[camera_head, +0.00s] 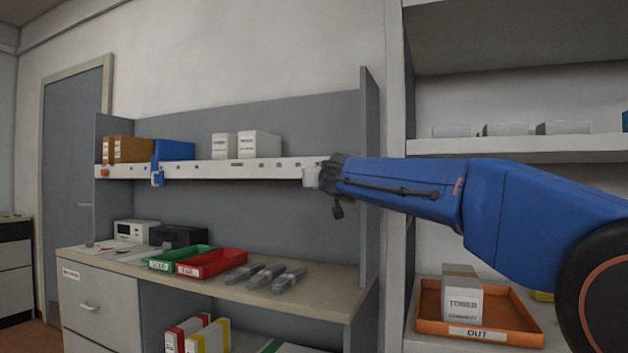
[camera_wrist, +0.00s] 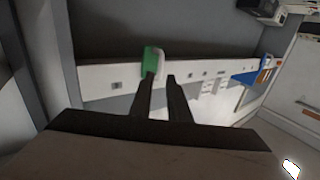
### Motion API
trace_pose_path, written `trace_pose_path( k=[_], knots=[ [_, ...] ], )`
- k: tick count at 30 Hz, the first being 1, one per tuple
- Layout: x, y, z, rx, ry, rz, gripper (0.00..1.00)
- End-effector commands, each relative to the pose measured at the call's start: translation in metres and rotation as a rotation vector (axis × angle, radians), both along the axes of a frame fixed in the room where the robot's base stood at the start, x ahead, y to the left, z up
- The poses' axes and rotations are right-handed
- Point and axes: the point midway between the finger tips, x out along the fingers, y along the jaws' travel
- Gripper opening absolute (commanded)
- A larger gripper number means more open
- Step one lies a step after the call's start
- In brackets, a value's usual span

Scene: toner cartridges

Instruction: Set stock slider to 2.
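A white rail (camera_head: 205,170) with small marks and labels runs along the shelf's front edge. A white piece (camera_head: 311,178) sits near its right end, beside my gripper (camera_head: 330,182). In the wrist view a green and white slider piece (camera_wrist: 152,61) sits on the rail (camera_wrist: 105,78). My gripper (camera_wrist: 161,78) has its two fingers apart, with nothing seen between them. The left fingertip overlaps the slider's lower part in the picture; I cannot tell if they touch. A blue clip (camera_head: 157,178) hangs on the rail's left part. The rail's numbers are too small to read.
White boxes (camera_head: 259,145), a blue box (camera_head: 174,150) and brown boxes (camera_head: 131,149) stand on the shelf. Below, the desk holds a green tray (camera_head: 182,258), a red tray (camera_head: 212,264) and grey cartridges (camera_head: 265,277). An upright shelf panel (camera_head: 370,170) stands close to my gripper.

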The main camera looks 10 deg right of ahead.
Motion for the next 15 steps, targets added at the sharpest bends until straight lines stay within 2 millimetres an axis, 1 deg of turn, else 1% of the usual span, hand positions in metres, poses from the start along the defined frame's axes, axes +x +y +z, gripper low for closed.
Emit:
trace_pose_path(
  k=[1,7,12,15],
  knots=[
    [0.01,-0.001,-0.001,0.0,0.001,-0.001,0.16],
    [0.04,-0.001,-0.001,0.0,0.001,0.0,0.16],
    [0.057,-0.002,-0.001,0.0,0.0,0.0,0.16],
    [0.063,-0.003,0.0,0.0,-0.001,0.0,0.16]
  ],
)
